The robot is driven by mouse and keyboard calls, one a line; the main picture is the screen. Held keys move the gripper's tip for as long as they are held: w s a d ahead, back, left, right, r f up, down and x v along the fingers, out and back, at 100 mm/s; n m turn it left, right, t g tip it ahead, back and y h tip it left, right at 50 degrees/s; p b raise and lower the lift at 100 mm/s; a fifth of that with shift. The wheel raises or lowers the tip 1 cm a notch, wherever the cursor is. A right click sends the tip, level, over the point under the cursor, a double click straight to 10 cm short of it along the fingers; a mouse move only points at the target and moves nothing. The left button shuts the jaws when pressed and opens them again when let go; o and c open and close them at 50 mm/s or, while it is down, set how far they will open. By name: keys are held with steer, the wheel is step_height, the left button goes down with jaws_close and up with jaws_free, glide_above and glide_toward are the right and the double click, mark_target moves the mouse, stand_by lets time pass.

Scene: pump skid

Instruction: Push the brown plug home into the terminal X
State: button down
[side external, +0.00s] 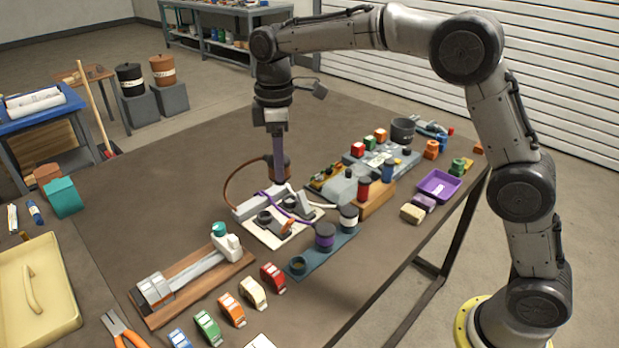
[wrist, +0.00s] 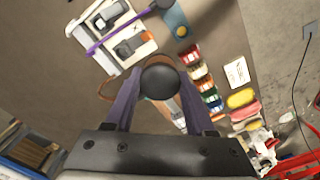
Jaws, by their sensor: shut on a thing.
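My gripper (side external: 279,160) points straight down over the rear of a cream terminal board (side external: 255,228). It is shut on the brown plug (side external: 285,171), whose brown cable (side external: 229,186) loops down to the board's left end. In the wrist view the plug's dark round end (wrist: 160,82) sits between the two purple fingers (wrist: 160,100). The board carries dark raised terminals (side external: 266,217) and a small orange-brown part (side external: 288,226).
A wooden base with a white valve (side external: 226,240) lies front left. The table behind left is clear.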

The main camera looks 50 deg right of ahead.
steer(key=w+d+f, duration=0.1)
steer(key=w+f, duration=0.3)
steer(key=w, duration=0.4)
steer(key=shift+m, duration=0.5)
steer(key=shift+w+d+f, duration=0.35)
steer(key=shift+w+f, duration=0.15)
steer(key=shift+f, duration=1.45)
steer(key=shift+w+d+f, duration=0.3)
steer(key=shift+w+f, duration=0.15)
steer(key=shift+f, duration=1.5)
steer(key=shift+w+d+f, duration=0.35)
steer(key=shift+w+f, duration=0.15)
steer(key=shift+f, duration=1.45)
steer(key=shift+f, duration=1.75)
steer(key=shift+c, duration=0.8)
jaws_free()
step_height(320, 180, up, 14)
steer(key=shift+f, duration=0.1)
